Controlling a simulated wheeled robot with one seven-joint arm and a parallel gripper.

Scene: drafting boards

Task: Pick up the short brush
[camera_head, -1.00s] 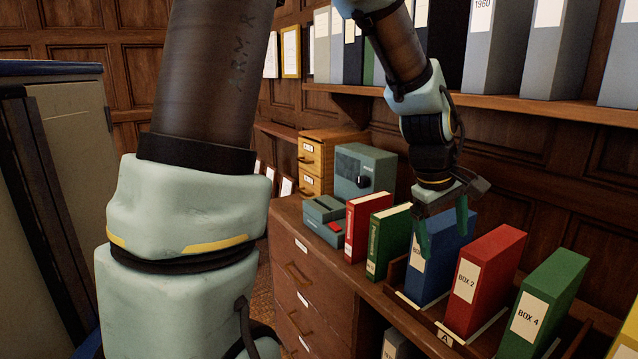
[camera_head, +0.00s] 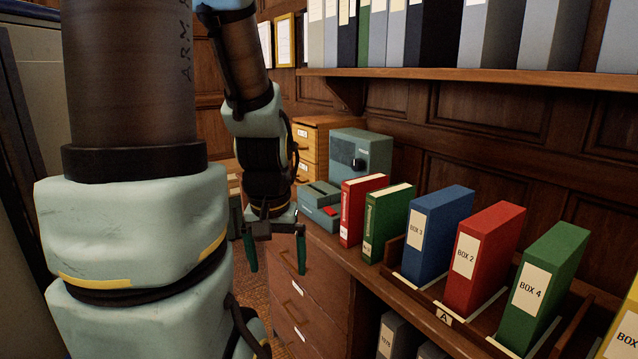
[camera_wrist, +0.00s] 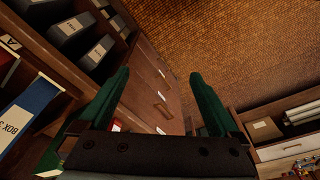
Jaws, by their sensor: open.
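No short brush can be made out in either view. My gripper (camera_head: 275,252) hangs in front of the wooden drawer cabinet, left of the file boxes, with its green fingers pointing down. In the wrist view my gripper (camera_wrist: 158,95) shows its two fingers wide apart with nothing between them. Beyond them are the cabinet front and the brown floor.
A blue box (camera_head: 437,235), a red box (camera_head: 485,257) and a green box (camera_head: 543,288) stand in a wooden rack on the cabinet. A grey-green device (camera_head: 362,160) stands behind. Small mixed items (camera_wrist: 305,168) lie at the wrist view's lower right. The brown floor (camera_wrist: 225,45) looks clear.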

